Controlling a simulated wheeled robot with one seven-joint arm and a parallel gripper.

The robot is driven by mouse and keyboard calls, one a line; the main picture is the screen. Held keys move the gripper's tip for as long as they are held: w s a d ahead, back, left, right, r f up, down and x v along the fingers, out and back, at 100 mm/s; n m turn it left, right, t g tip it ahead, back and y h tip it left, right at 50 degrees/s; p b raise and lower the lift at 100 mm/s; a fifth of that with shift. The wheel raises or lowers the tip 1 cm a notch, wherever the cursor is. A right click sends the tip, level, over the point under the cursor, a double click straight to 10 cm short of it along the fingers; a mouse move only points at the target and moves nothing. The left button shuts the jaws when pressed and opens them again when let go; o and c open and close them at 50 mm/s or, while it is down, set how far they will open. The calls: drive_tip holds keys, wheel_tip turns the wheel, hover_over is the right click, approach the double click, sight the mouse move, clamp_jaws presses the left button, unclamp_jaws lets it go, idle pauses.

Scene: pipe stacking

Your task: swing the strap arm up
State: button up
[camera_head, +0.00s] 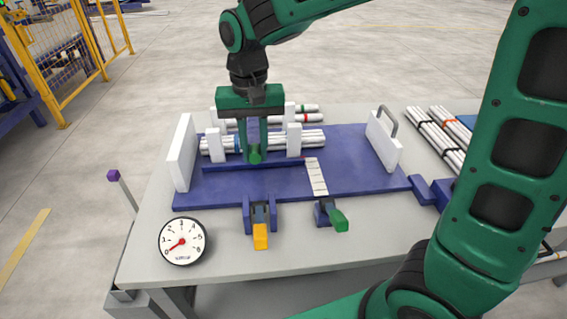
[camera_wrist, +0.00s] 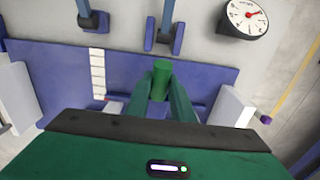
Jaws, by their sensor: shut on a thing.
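My gripper (camera_head: 253,148) points down over the pipe bundle (camera_head: 305,138), inside the cradle of white posts. It is shut on a green cylindrical grip (camera_head: 254,155), which I take to be the end of the strap arm. A purple-blue part (camera_head: 264,128) shows between the fingers; whether it is the strap arm's bar is unclear. The wrist view shows the same grip (camera_wrist: 161,75) between the green fingers. The rest of the strap arm is hidden by the gripper.
The blue base plate (camera_head: 365,182) has white end walls (camera_head: 182,153) (camera_head: 384,141). At its front edge are a clamp with a yellow handle (camera_head: 260,236) and one with a green handle (camera_head: 339,220). A gauge (camera_head: 182,241) lies front left. More pipes (camera_head: 432,135) lie right.

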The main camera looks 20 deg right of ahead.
drive_tip(key=shift+w+d+r, duration=0.1)
drive_tip(key=shift+w+r, duration=0.4)
drive_tip(key=shift+r, duration=0.8)
drive_tip(key=shift+w+d+r, duration=0.1)
drive_tip(key=shift+w+r, duration=0.35)
drive_tip(key=shift+r, duration=0.9)
drive_tip(key=shift+w+d+r, duration=0.1)
drive_tip(key=shift+w+r, duration=0.4)
drive_tip(key=shift+r, duration=0.8)
drive_tip(key=shift+w, duration=0.1)
drive_tip(key=shift+w+d+r, duration=0.15)
drive_tip(key=shift+w+r, duration=0.7)
drive_tip(key=shift+r, duration=0.3)
drive_tip(key=shift+w+d+r, duration=0.2)
drive_tip(key=shift+w+r, duration=0.65)
drive_tip(key=shift+r, duration=0.3)
drive_tip(key=shift+w+d+r, duration=0.15)
drive_tip(key=shift+w+r, duration=0.7)
drive_tip(key=shift+r, duration=0.3)
drive_tip(key=shift+c, duration=0.2)
drive_tip(key=shift+o, duration=0.2)
drive_tip(key=w+d+r, duration=0.1)
drive_tip(key=w+r, duration=0.4)
drive_tip(key=w, duration=0.1)
drive_tip(key=shift+w+d, duration=0.15)
drive_tip(key=shift+w, duration=0.2)
drive_tip(key=shift+r, duration=0.1)
